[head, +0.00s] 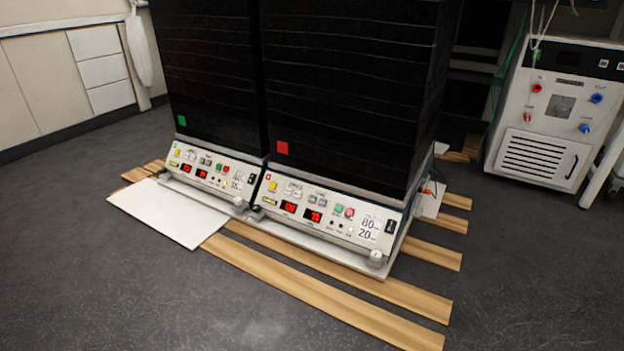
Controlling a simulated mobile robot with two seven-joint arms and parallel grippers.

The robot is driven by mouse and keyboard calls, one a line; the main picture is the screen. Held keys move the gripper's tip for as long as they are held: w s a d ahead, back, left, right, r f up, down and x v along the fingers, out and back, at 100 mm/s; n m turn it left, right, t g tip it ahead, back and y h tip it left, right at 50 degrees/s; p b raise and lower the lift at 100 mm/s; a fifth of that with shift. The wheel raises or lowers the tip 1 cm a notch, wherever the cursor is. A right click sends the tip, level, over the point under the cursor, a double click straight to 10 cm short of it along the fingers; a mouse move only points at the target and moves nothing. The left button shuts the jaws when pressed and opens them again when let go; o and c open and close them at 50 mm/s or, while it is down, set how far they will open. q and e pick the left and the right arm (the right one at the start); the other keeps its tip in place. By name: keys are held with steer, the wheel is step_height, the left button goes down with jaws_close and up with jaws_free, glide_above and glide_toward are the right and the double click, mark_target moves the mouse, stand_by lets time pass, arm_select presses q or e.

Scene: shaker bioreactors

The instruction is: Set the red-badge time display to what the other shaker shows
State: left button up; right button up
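Two tall black shakers stand side by side. The right one (350,90) has a red badge (282,148); the left one (212,75) has a green badge (182,120). The red-badge shaker's sloped white control panel (330,215) carries two lit red displays, a left one (289,207) and a right one (312,215), with buttons and a knob (376,257). The green-badge panel (210,172) also has two lit displays, a left one (187,167) and a right one (201,174). The digits are too small to read surely. Neither gripper is in view.
Wooden planks (330,300) and a white board (170,212) lie on the floor around the shakers. A white machine with coloured knobs (550,115) stands at the right. Cabinets (60,75) line the left wall.

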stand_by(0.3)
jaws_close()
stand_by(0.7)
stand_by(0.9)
